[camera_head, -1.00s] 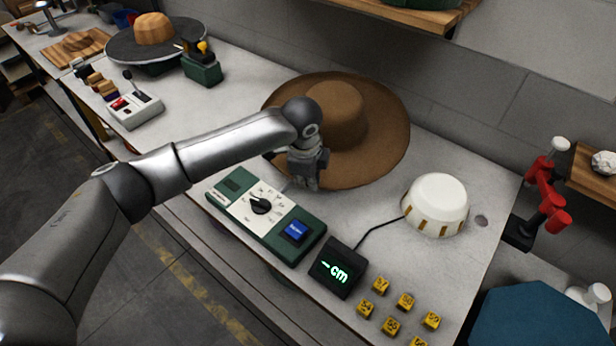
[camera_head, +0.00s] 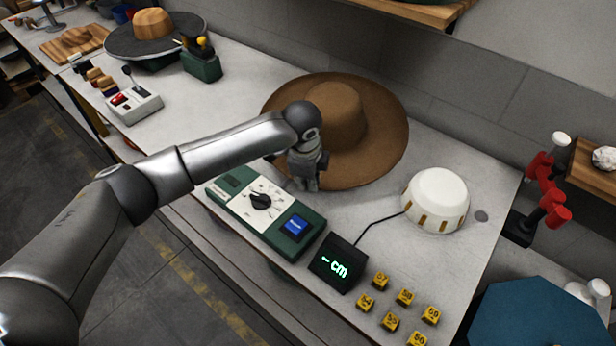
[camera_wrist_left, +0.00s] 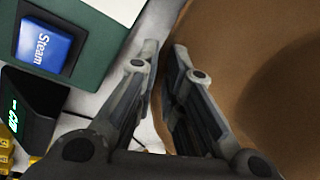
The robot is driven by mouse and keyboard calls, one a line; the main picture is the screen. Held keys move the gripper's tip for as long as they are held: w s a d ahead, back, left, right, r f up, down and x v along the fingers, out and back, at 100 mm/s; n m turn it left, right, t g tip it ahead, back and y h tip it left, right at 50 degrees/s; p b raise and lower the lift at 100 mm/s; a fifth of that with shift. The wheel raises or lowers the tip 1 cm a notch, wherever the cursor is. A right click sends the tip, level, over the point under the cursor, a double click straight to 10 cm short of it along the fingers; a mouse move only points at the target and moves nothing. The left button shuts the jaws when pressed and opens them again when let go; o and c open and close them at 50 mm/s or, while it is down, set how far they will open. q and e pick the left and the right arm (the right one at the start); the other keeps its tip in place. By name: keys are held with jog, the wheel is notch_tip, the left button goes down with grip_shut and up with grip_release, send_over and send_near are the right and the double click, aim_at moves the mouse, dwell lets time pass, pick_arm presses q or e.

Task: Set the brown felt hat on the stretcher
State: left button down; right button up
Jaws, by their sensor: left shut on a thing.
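The brown felt hat (camera_head: 385,130) lies on the grey bench, crown up with a wide brim. My left gripper (camera_head: 305,183) is at the brim's near-left edge and is shut on it. In the left wrist view the fingers (camera_wrist_left: 164,55) are close together at the edge of the brown brim (camera_wrist_left: 230,30); the pinched part is largely hidden. The stretcher, a white dome with gold slots (camera_head: 436,198), stands on the bench to the right of the hat, bare on top. My right gripper is not in view.
A green control box (camera_head: 265,215) with a dial and blue button lies just in front of the hat. A black cm display (camera_head: 337,262) is cabled to the dome. Yellow number blocks (camera_head: 404,298) lie at the front right. A red-handled tool (camera_head: 545,190) stands right of the bench.

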pick_arm(q)
jog(key=shift+f, duration=0.25)
dwell(0.4)
jog(key=c, duration=1.5)
grip_release()
jog(key=shift+o, duration=0.2)
notch_tip(320, 180, up, 12)
jog(key=s, duration=0.2)
jog(key=shift+s+a, duration=0.15)
jog(key=shift+a, duration=0.1)
jog(key=shift+f, duration=0.15)
